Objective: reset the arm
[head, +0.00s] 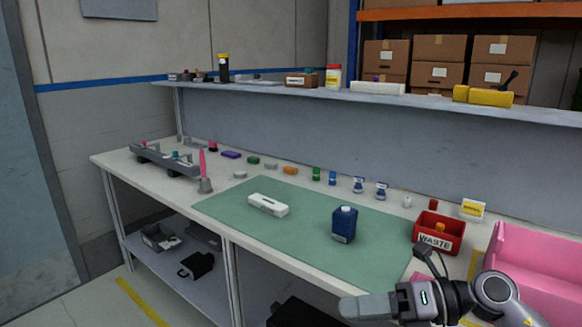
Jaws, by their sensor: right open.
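My right arm (455,297) comes in at the bottom right, in front of the table's near edge. Its right gripper (352,308) points left and is seen side-on, apart from everything on the table. It is open, and nothing shows between its fingers. My left gripper is out of view. A white module (268,205) lies flat on the green mat (300,231). A dark blue bottle (344,225) with a white cap stands upright on the mat, to the right of the module.
A red WASTE bin (449,242) and a pink bin (540,262) stand at the right. Small coloured parts and bottles line the table's back. A grey rack (165,160) is at the far left. A raised shelf (300,91) runs above the back edge. The mat's left part is clear.

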